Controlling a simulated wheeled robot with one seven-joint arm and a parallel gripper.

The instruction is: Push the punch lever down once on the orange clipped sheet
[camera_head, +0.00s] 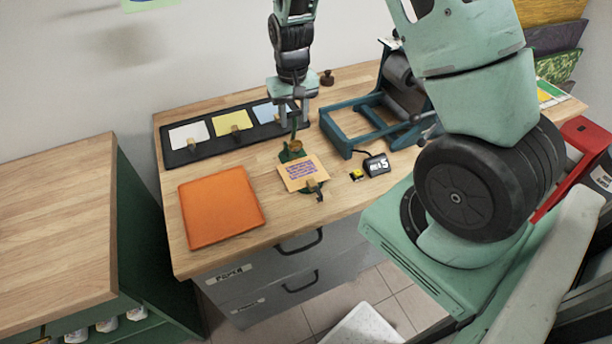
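A small green punch (291,156) with a brass-coloured part stands on the wooden worktop. Its lever (294,132) rises upright under my gripper. The orange sheet (297,172), with purple print and a small clip (313,186) at its front edge, lies at the front of the punch. My gripper (294,117) points down directly over the punch, its fingertips close to the lever top. Whether they touch it, and how far apart the fingers are, is too small to tell.
A black tray (178,157) with clipped white, yellow and blue sheets is behind left. A blue-framed roller press (345,141) stands right. A small black counter (377,164) and a yellow-black item (356,175) lie right of the sheet.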

